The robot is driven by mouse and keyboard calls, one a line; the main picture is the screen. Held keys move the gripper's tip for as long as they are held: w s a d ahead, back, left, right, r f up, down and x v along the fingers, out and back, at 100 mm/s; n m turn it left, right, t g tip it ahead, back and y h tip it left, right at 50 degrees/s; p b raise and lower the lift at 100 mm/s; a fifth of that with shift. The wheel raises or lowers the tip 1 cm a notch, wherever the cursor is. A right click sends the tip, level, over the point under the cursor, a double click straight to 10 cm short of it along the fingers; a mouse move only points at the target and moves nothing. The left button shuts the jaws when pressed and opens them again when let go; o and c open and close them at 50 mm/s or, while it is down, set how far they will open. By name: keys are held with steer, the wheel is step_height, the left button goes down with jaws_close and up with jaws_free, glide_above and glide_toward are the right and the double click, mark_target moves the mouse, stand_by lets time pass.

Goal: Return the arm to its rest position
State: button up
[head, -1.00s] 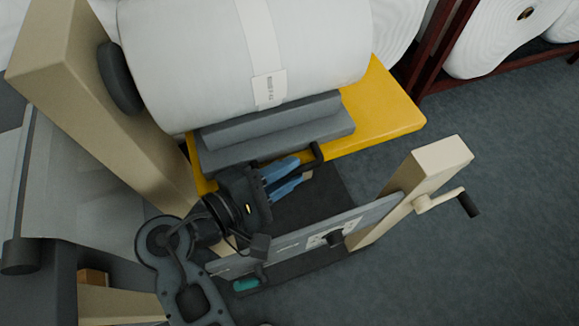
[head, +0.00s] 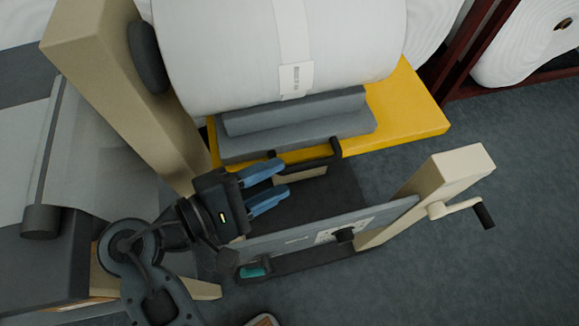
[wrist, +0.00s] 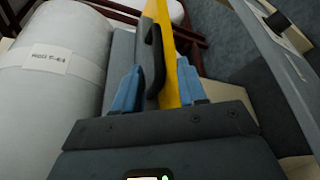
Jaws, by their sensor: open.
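My gripper (head: 284,178) has two blue fingers, spread apart with nothing held. It is left of and below a black bar handle (head: 322,162) in the head view, in front of the grey cradle block. In the wrist view, my gripper (wrist: 158,84) shows its blue fingers on either side of the black handle (wrist: 151,58) in the picture. My arm reaches in from the lower left.
A large white roll (head: 230,60) rests over a grey cradle (head: 300,112) on a yellow platform (head: 412,105). A beige post (head: 120,90) stands left. A grey panel (head: 300,238) and a beige post with a crank (head: 435,190) stand at the front. Open floor lies right.

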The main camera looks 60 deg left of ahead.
steer(key=shift+v, duration=1)
steer(key=shift+r, duration=0.1)
